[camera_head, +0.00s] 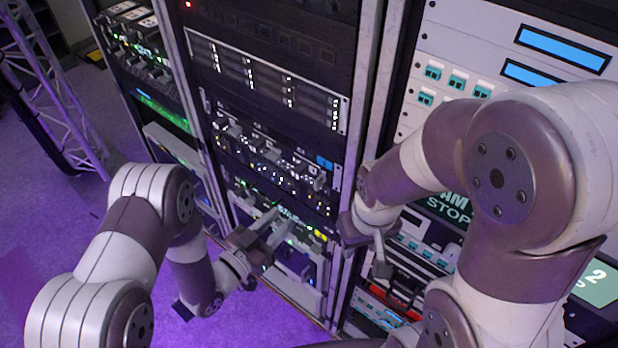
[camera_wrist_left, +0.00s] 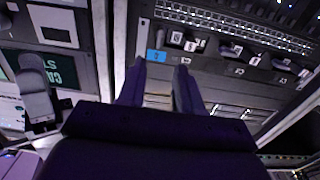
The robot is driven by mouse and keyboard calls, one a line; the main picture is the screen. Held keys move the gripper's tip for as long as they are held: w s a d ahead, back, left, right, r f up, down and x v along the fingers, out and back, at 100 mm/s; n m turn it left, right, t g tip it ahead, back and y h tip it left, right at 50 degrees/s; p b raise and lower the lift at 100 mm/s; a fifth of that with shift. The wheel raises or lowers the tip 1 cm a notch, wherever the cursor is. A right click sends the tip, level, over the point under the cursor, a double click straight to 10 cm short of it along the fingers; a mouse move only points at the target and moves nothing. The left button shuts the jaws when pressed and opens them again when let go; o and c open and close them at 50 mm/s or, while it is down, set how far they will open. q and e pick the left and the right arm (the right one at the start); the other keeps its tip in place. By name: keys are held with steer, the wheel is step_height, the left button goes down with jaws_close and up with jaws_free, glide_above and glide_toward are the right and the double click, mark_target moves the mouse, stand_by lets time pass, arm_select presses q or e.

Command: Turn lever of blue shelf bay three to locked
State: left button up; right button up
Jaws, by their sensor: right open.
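A row of dark levers or handles with small white tags crosses the middle rack (camera_head: 270,165), and a small blue label (camera_head: 324,162) sits at its right end. In the left wrist view, tagged handles (camera_wrist_left: 190,45) and the blue label (camera_wrist_left: 156,56) show beyond the fingertips. I cannot read which bay is three or tell any lever's position. My left gripper (camera_head: 288,217) is open and empty in front of the rack, below that row; its parted fingers (camera_wrist_left: 160,70) also show in the wrist view. My right gripper (camera_head: 368,250) is open near the rack's right post.
A right-hand rack (camera_head: 420,100) carries blue displays, teal connectors and a panel marked STOP (camera_head: 450,207), partly hidden by my right arm. Another rack (camera_head: 150,85) and a metal truss (camera_head: 50,90) stand at left. Purple floor (camera_head: 60,225) is clear at lower left.

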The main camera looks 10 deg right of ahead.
arm_select(q)
steer(key=p, duration=0.3)
glide_toward(316, 186)
steer(key=x, duration=0.2)
steer(key=p+x, duration=0.1)
steer(key=x, duration=0.5)
steer(key=shift+w+d+p, duration=0.25)
steer(key=shift+w+p, duration=0.05)
steer(key=shift+w+d, duration=0.15)
steer(key=shift+d, duration=0.1)
jaws_close()
